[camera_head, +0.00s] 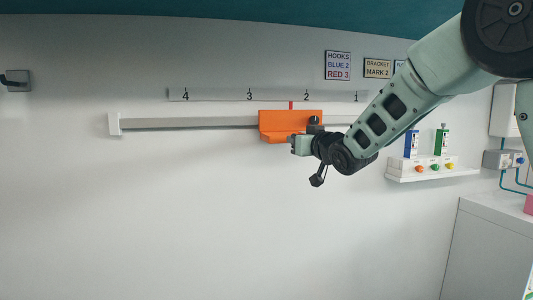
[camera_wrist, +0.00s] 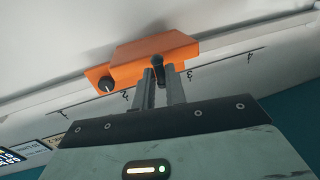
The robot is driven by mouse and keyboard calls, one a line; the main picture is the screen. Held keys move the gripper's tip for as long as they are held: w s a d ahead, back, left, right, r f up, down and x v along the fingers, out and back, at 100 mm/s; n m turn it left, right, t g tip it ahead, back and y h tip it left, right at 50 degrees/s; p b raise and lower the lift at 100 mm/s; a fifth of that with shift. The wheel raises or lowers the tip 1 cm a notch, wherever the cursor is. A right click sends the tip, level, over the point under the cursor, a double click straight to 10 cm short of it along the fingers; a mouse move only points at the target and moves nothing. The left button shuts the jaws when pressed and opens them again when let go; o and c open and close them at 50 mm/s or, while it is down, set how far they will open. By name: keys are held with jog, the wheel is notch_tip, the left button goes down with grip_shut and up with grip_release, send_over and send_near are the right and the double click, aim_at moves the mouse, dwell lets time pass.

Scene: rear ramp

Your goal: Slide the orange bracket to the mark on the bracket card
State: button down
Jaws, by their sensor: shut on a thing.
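The orange bracket (camera_head: 286,123) sits on a horizontal wall rail (camera_head: 190,123). Its red pointer (camera_head: 291,105) stands just left of the number 2 on the scale (camera_head: 220,95) above, between 3 and 2. The bracket card (camera_head: 377,68) reads "BRACKET MARK 2". My gripper (camera_head: 298,146) is at the bracket's lower right. In the wrist view, the gripper's fingers (camera_wrist: 158,72) are shut on a dark post of the orange bracket (camera_wrist: 150,55). A dark knob (camera_wrist: 108,84) stands on the bracket beside them. The fingertips are partly hidden in the head view.
The scale runs 4, 3, 2, 1 from left to right. A hooks card (camera_head: 338,65) hangs left of the bracket card. A white shelf (camera_head: 430,172) with coloured buttons is at the right. The rail's left stretch is clear to its end stop (camera_head: 115,124).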

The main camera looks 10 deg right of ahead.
jog(key=d, duration=0.6)
jog(key=shift+d, duration=0.35)
jog(key=c, duration=1.5)
grip_release()
jog(key=shift+o, duration=0.2)
jog(key=s+d, duration=0.1)
jog(key=s, duration=0.7)
jog(key=s+d+b, duration=0.1)
jog(key=s+d, duration=0.1)
jog(key=s, duration=0.7)
jog(key=shift+d, duration=0.25)
